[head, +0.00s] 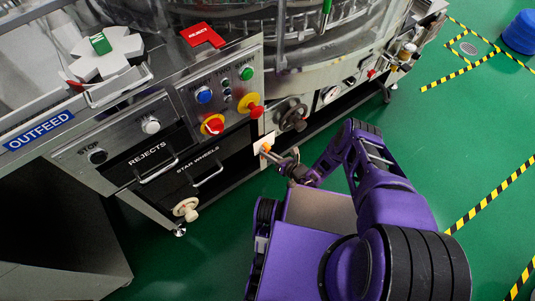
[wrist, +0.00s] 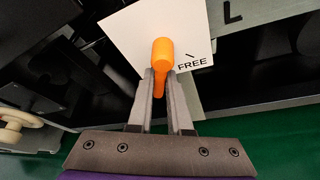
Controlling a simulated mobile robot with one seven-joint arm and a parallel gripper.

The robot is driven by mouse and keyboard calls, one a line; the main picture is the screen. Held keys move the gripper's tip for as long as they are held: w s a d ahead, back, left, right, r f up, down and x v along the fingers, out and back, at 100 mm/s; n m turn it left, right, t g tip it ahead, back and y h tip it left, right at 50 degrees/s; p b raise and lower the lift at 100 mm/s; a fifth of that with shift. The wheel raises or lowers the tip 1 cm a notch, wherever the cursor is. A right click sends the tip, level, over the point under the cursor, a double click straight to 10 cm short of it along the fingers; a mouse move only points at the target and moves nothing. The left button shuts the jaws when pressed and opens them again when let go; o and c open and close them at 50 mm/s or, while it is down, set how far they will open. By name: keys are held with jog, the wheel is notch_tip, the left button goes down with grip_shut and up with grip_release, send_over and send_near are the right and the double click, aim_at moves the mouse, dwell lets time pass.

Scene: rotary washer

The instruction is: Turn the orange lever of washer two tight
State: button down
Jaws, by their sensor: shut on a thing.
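The orange lever (wrist: 162,52) sits on a white plate (wrist: 125,32) marked "FREE" near its lower right in the wrist view. My gripper (wrist: 160,77) has its two fingers around the lever's lower part and is shut on it. The lever points down between the fingers in that view. In the head view the lever (head: 265,148) is a small orange spot on the white plate (head: 262,142), low on the machine front. My gripper (head: 276,156) reaches it from the right. The lever's narrow end is partly hidden by the fingers.
A dark handwheel (head: 292,116) is just above and right of the lever. A cream handwheel (head: 186,208) is lower left. Red and yellow stop buttons (head: 213,125) sit on the panel above. Green floor (head: 440,150) is clear to the right.

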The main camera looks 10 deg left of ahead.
jog(key=shift+a+r+m+y, duration=0.1)
jog(key=shift+m+y, duration=0.2)
jog(key=shift+m, duration=0.2)
dwell(0.3)
jog(key=c, duration=0.8)
grip_release()
jog(key=shift+g, duration=0.3)
jog(key=shift+c, duration=0.2)
